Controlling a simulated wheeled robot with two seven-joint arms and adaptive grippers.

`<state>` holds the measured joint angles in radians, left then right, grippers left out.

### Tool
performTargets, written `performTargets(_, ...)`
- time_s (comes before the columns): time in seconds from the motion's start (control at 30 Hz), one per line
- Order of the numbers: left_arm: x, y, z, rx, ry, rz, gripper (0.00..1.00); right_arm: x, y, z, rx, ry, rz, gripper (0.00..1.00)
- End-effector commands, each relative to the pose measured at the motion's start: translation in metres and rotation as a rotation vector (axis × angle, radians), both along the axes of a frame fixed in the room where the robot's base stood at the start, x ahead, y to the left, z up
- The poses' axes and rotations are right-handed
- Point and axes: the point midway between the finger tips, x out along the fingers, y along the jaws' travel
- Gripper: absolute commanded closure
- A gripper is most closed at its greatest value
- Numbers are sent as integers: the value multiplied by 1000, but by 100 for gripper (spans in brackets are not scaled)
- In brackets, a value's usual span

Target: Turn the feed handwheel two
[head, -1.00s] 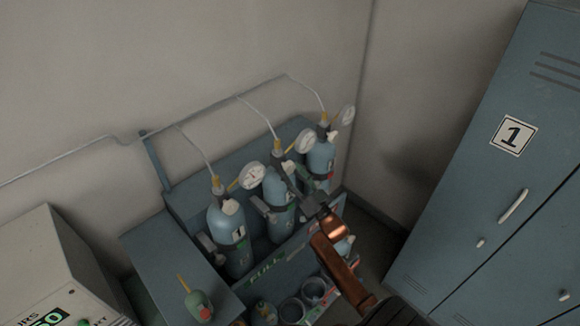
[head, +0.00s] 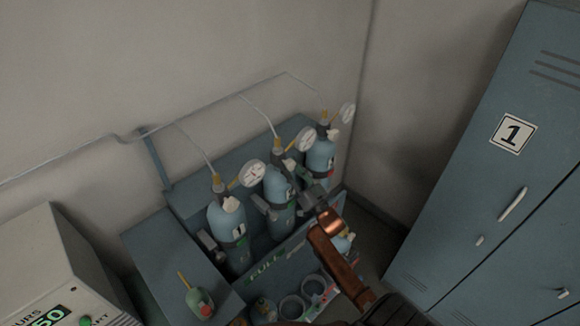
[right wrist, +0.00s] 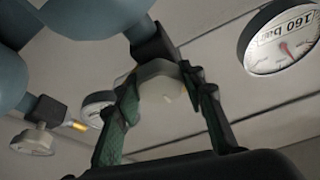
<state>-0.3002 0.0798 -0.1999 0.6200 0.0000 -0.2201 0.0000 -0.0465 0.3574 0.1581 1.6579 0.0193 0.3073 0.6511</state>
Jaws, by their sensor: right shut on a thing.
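The middle blue cylinder (head: 277,188) stands in a rack between two like it, with a yellow-topped valve and a round gauge (head: 305,139). My right gripper (head: 293,168) is at its valve and covers its handwheel in the head view. In the right wrist view the pale, many-sided handwheel (right wrist: 160,88) sits between the two green-and-black fingers of the right gripper (right wrist: 160,100), which is shut on it. A gauge marked 160 bar (right wrist: 282,40) hangs at the upper right there. My left gripper is not in view.
Thin pipes run along the wall. A blue locker (head: 480,180) stands right and a pale cabinet (head: 50,260) left.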

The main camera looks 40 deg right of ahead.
Motion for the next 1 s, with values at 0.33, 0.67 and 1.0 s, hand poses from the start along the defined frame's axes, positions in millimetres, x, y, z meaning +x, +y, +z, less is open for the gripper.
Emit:
performTargets(0.33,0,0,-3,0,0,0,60,0,-1,-1,-28,-2,-1,87)
performTargets(0.67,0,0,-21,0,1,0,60,0,-1,-3,-222,-18,1,87)
performTargets(1.0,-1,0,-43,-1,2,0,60,0,-1,-2,-541,-45,0,87)
